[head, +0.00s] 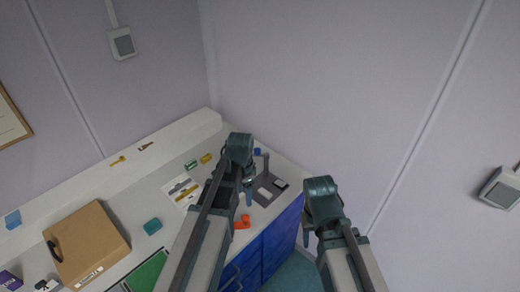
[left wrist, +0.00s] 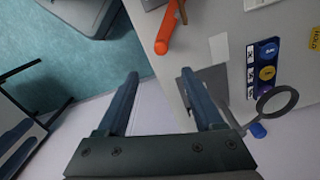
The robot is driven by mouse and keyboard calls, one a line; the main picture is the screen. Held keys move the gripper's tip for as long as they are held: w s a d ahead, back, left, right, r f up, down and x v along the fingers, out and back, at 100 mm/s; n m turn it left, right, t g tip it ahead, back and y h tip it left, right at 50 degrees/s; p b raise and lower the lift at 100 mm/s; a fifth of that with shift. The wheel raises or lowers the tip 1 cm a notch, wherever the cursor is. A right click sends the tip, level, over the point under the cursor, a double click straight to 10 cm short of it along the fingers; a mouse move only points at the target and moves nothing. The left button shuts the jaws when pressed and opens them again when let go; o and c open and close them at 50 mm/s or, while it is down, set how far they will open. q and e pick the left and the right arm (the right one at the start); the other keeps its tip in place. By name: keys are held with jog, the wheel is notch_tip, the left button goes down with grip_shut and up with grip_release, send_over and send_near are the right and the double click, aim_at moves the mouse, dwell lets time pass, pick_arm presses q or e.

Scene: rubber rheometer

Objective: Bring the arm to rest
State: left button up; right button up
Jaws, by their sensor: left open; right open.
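My left arm reaches up over the bench (head: 140,190) in the head view, with its gripper (head: 247,196) pointing down near the bench's right end. In the left wrist view the left gripper (left wrist: 160,76) has its two fingers spread wide with nothing between them. Beyond the fingers are the bench edge and the teal floor (left wrist: 110,65). My right arm rises at the right in the head view, and its gripper (head: 306,236) hangs beside the bench's right end. It appears empty. Neither gripper visibly holds anything.
An orange-red object (head: 242,223) and a grey plate (head: 270,189) lie close to the left gripper. A ring on a stand (left wrist: 277,103) and a blue panel (left wrist: 266,68) show in the wrist view. A cardboard box (head: 88,245) stands left. Open floor lies right.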

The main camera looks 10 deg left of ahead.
pick_arm(q)
jog(key=s+d+f+n+y+b, duration=0.1)
jog(key=s+d+f+n+b, duration=0.4)
jog(key=s+d, duration=0.7)
jog(key=shift+s+d+f+b, duration=0.15)
jog(key=shift+d+f+b, duration=0.1)
jog(key=shift+f+b, duration=0.65)
